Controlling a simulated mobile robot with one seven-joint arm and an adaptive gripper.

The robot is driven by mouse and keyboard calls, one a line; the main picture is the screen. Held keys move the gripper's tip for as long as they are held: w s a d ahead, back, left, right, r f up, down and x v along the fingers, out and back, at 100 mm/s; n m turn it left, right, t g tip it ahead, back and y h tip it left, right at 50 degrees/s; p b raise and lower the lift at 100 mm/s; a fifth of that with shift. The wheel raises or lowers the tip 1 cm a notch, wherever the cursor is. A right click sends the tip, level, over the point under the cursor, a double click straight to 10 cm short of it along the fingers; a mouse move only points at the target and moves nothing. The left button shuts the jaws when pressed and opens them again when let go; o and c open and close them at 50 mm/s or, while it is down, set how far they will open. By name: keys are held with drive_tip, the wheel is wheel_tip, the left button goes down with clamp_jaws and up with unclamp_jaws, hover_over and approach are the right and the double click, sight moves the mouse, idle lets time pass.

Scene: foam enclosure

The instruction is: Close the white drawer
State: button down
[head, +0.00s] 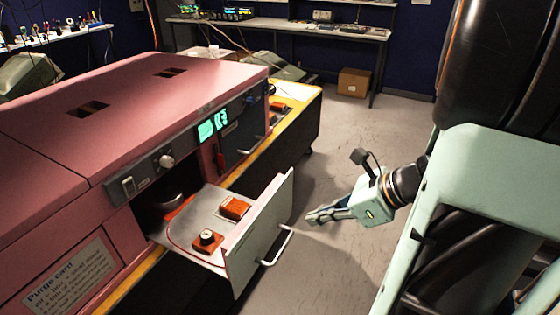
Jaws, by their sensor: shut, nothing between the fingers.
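The white drawer (258,232) is pulled out from the front of the pink cabinet (150,110). Its pale front panel carries a metal bar handle (277,247). Inside the drawer are two small orange blocks, one (234,208) toward the far side and one with a knob (207,241) toward the near side. My gripper (312,217) is shut and empty. It appears to the right of the drawer front, apart from it, with its fingertips pointing left toward the panel. The back of the drawer is hidden inside the cabinet's dark opening.
The cabinet stands on a yellow-edged bench (300,108). Its front has a green display (213,124) and knobs. A placard (72,275) is at lower left. A cardboard box (353,82) sits on the floor under a rear table (290,27). Grey floor (345,150) is clear around my gripper.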

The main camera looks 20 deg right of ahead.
sight(278, 219)
drive_tip(key=shift+w+a+f, duration=0.5)
drive_tip(key=shift+w+a, duration=0.3)
drive_tip(key=shift+w+a+f, duration=0.45)
drive_tip(key=shift+w+a, duration=0.4)
drive_tip(key=shift+w+a+f, duration=0.5)
drive_tip(key=shift+w+a, duration=0.3)
